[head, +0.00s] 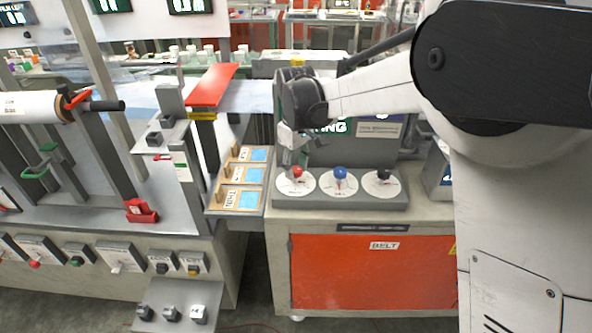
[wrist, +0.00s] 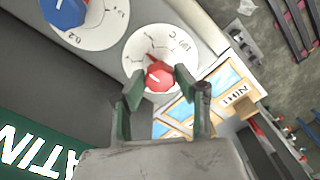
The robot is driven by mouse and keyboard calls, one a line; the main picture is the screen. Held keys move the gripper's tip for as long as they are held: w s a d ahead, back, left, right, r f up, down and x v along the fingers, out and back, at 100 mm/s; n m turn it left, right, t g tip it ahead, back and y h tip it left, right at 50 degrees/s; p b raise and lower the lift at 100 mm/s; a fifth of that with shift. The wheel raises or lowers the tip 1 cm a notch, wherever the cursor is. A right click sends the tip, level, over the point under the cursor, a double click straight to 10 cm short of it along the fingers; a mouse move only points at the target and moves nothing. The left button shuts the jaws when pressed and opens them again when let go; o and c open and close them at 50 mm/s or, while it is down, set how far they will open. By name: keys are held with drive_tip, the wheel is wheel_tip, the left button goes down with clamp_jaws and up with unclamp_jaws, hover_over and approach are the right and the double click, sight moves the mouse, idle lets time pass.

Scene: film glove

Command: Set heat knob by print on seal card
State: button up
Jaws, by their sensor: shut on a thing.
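Three knobs stand on round white dials on a grey panel (head: 340,200): a red knob (head: 297,172) at left, a blue knob (head: 340,172) in the middle and a black knob (head: 383,174) at right. My gripper (head: 293,160) is over the left dial. In the wrist view my gripper (wrist: 161,88) has its two fingers around the red knob (wrist: 159,77), shut on it. The white dial (wrist: 140,45) under it has marks and a "°C" print. Several cards with blue patches lie beside the panel; the nearest card (head: 240,199) reads "THIN".
The blue knob (wrist: 65,12) is close to the red one. A red-topped post (head: 212,85) rises behind the cards. A grey lever stand (head: 170,115) is at left. An orange "BELT" cabinet front (head: 370,272) lies below the panel.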

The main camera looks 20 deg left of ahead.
sight(296, 169)
drive_tip(key=m+b, duration=0.1)
drive_tip(key=m, duration=0.3)
drive_tip(key=shift+m, duration=0.4)
drive_tip(key=m, duration=0.4)
drive_tip(key=shift+m+b, duration=0.3)
drive_tip(key=shift+b, duration=0.05)
drive_tip(key=m, duration=0.4)
drive_tip(key=shift+m+b, duration=0.4)
drive_tip(key=shift+m, duration=1.6)
drive_tip(key=o, duration=1.1)
drive_tip(key=shift+r, duration=0.1)
wheel_tip(296, 169, up, 12)
drive_tip(key=shift+f, duration=0.1)
